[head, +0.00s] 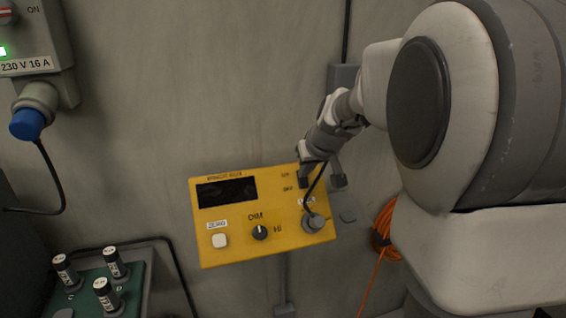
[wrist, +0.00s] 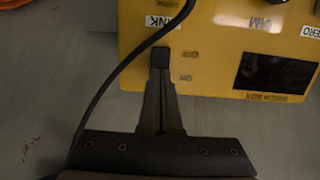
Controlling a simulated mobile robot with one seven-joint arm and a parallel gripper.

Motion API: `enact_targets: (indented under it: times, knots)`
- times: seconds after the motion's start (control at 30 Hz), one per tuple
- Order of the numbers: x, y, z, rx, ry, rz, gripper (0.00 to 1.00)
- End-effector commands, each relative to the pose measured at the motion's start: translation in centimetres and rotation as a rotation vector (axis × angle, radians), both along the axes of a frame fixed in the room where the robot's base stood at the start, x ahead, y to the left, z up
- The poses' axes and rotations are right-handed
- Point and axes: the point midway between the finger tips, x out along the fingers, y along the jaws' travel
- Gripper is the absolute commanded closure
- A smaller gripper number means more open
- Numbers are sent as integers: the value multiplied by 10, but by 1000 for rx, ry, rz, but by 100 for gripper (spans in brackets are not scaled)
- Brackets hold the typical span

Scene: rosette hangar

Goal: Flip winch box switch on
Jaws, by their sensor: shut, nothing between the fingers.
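The winch box (head: 225,248) is a yellow panel on the wall, with a dark display (head: 227,192), a white ZERO button (head: 219,240), a DIM knob (head: 260,232) and a grey round plug (head: 314,222). ON and OFF labels sit at its upper right. My gripper (head: 304,181) is shut and reaches down to the spot beside these labels. In the wrist view the box (wrist: 216,62) appears upside down and my shut fingertips (wrist: 160,60) lie beside the labels. The switch is hidden or merged with the dark fingertips; its position and any contact cannot be told.
A black cable (wrist: 115,75) runs from the plug close past my gripper. A grey 230 V supply box (head: 45,45) with a blue plug (head: 27,124) hangs at upper left. An orange cable (head: 383,240) hangs at right.

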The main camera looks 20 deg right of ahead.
Motion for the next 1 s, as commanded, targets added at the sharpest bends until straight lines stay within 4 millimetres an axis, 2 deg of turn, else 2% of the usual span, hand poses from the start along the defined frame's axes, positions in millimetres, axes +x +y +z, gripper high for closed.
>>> enact_targets:
  times: [0.13, 0.5, 1.0]
  knots:
    - [6, 0, 6, 0, 58, 2, 100]
    - [15, 1, 1, 0, 188, 1, 100]
    - [18, 1, -1, 0, 180, 1, 100]
